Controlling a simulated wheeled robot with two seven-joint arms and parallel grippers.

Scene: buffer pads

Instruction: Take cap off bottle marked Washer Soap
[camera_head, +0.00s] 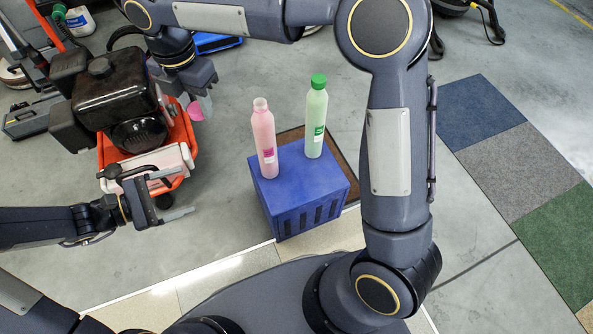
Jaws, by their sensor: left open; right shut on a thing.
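A pink bottle (264,141) stands upright and uncapped on a blue crate (299,190). A pale green bottle (316,124) stands to its right, with a green cap (319,81) on it. The lettering on both labels is too small to read. My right gripper (197,103) is left of the bottles, shut on a pink cap (195,112) that is clear of the pink bottle. My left gripper (174,195) is lower, left of the crate, open and empty.
A dark engine-like machine (107,92) in an orange frame stands at the left, close to both grippers. A brown-edged mat (341,163) lies behind the crate. Floor between the machine and the crate is clear. Carpet tiles (512,172) lie at the right.

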